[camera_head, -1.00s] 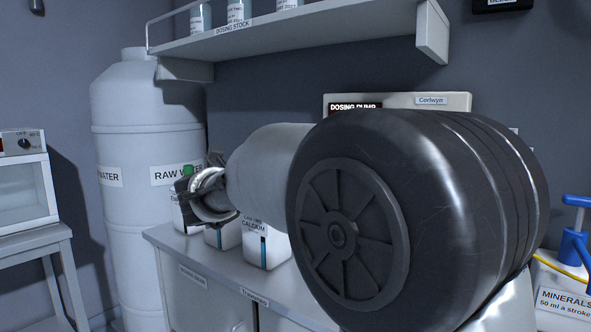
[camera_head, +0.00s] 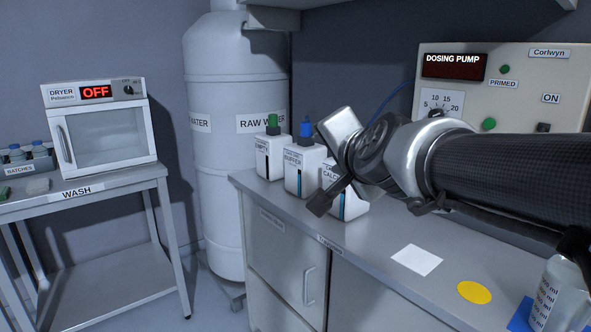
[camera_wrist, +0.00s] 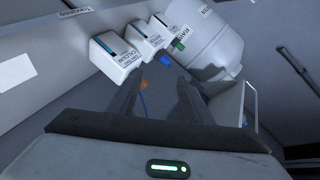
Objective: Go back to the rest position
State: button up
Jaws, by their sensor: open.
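My gripper (camera_head: 322,163) is in front of the counter's jugs in the head view, at the end of my arm, which reaches in from the right. Its jaws are apart, with nothing seen between them. It partly hides the calcium jug (camera_head: 352,205). In the wrist view the two dark fingers of my gripper (camera_wrist: 158,82) point toward the row of jugs and the raw water tank (camera_wrist: 210,45), with a gap between them.
The dosing pump (camera_head: 510,75) stands behind my arm. The dryer (camera_head: 100,125) is left.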

jog(key=s+d+f+n+g+h, duration=0.1)
jog(key=s+d+f+n+g, duration=0.15)
jog(key=s+f, duration=0.4)
jog(key=s+d+f+n+g, duration=0.2)
jog(key=s+f+n+g, duration=0.15)
jog(key=s+f, duration=0.35)
jog(key=s+d+f+n+g+h, duration=0.1)
jog(key=s+d+f+n+g, duration=0.1)
jog(key=s+f+n, duration=0.45)
jog(key=s+r+m+g+p, duration=0.1)
jog(key=s+r+m+p, duration=0.1)
jog(key=r+p, duration=2.4)
jog(key=shift+s+d+r, duration=0.3)
jog(key=shift+s+r, duration=0.25)
jog(key=shift+r, duration=0.2)
